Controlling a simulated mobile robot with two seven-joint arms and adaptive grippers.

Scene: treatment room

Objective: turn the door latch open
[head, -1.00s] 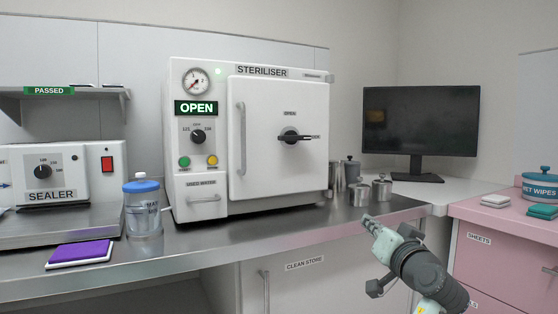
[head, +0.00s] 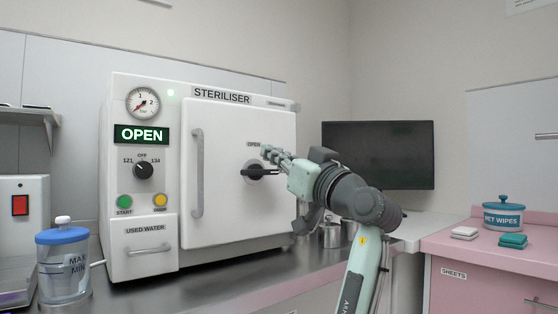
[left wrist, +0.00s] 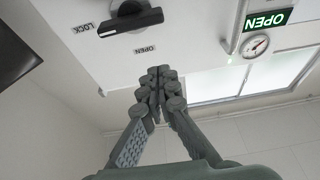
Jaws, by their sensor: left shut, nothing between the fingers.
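The steriliser door (head: 232,205) is closed flat on the white cabinet. Its black latch (head: 262,173) lies about level, with an OPEN mark (head: 253,144) above it. In the left wrist view the latch (left wrist: 132,20) sits at the top, with its LOCK label (left wrist: 82,28) to the left and its OPEN label (left wrist: 145,49) below. My left gripper (head: 268,151) is shut and empty, its tips just above the latch in the head view. In the left wrist view its fingertips (left wrist: 159,72) are together, apart from the latch. My right gripper is not in view.
A green OPEN display (head: 141,134), a gauge (head: 143,102) and a knob (head: 143,170) are left of the door. The vertical door handle (head: 197,172) stands out. A monitor (head: 410,155) and small metal pots (head: 330,236) are to the right.

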